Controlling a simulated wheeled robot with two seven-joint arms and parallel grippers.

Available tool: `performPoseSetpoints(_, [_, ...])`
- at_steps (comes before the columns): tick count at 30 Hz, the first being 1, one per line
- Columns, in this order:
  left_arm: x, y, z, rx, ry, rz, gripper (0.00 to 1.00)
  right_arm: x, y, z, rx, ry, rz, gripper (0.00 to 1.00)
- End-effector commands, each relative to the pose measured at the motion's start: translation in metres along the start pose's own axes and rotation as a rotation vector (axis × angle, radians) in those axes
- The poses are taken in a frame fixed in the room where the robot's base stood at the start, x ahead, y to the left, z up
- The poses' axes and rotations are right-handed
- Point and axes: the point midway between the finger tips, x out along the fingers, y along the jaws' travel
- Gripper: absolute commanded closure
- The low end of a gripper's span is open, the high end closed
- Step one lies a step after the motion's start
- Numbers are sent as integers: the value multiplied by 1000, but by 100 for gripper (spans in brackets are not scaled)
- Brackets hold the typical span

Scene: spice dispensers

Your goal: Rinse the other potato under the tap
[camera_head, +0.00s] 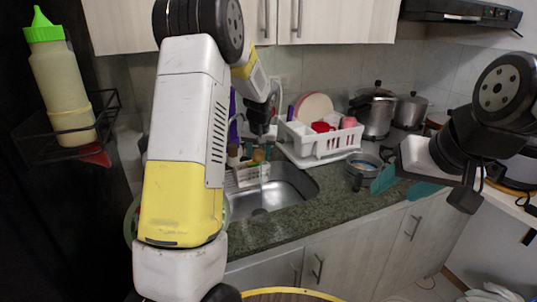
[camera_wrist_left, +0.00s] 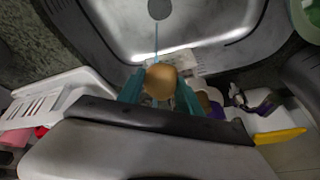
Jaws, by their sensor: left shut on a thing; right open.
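My left gripper (camera_wrist_left: 160,88) is shut on a brown potato (camera_wrist_left: 160,82), held between its teal fingertips over the sink (camera_wrist_left: 205,45). A thin bluish line like a water stream (camera_wrist_left: 156,42) runs between the potato and the drain side in the left wrist view. In the head view the potato (camera_head: 258,155) is small above the sink (camera_head: 298,181), with a pale stream (camera_head: 263,188) below it. I cannot make out the tap. My right gripper (camera_head: 403,187) is open and empty, with teal fingers apart in front of the counter at the right.
A white dish rack (camera_head: 318,143) with plates and red cups stands behind the sink. A metal bowl (camera_head: 364,160) is right of the sink. Steel pots (camera_head: 375,112) stand at the back. Green counter (camera_head: 322,208) is clear in front.

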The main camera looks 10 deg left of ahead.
Motion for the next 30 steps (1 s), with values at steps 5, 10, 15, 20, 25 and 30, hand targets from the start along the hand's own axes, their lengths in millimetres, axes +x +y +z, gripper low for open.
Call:
performPoseSetpoints(5, [0,0,0,1,1,0,100,0,0,0,0,0,0,45])
performPoseSetpoints(10, [-4,2,8,3,0,1,100,0,0,0,0,0,0,45])
performPoseSetpoints(15, [-10,3,21,1,0,0,100,0,0,0,0,0,0,45])
performPoseSetpoints(20, [-15,6,33,4,1,1,100,0,0,0,0,0,0,45])
performPoseSetpoints(25, [-20,7,45,2,1,1,100,0,0,0,0,0,0,45])
performPoseSetpoints(30, [-26,9,57,3,1,1,100,0,0,0,0,0,0,45])
